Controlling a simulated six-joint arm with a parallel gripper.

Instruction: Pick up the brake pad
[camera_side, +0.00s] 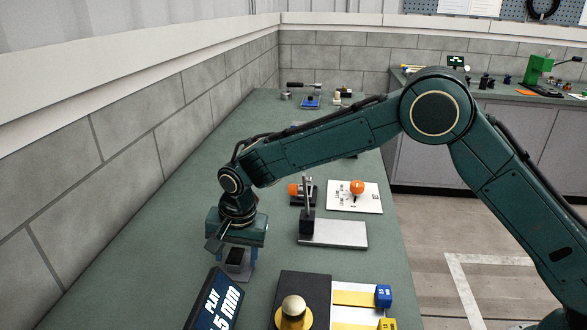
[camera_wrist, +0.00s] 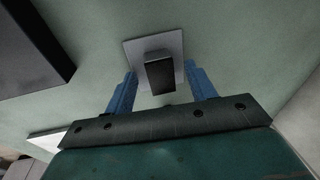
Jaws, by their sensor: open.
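A dark block, which looks like the brake pad (camera_wrist: 160,76), sits on a pale square plate (camera_wrist: 134,48) in the wrist view. In the side view the dark block (camera_side: 236,256) shows at the lower left of centre, under my wrist, and is partly covered. My gripper (camera_side: 238,262) is open and points down at it. In the wrist view the blue fingers of my gripper (camera_wrist: 160,72) stand one on each side of the block, with a gap on both sides. I cannot tell how far the fingertips are above the plate.
A metal plate with an upright post (camera_side: 335,234) and a white board with an orange knob (camera_side: 357,188) are further back. The left bench is clear.

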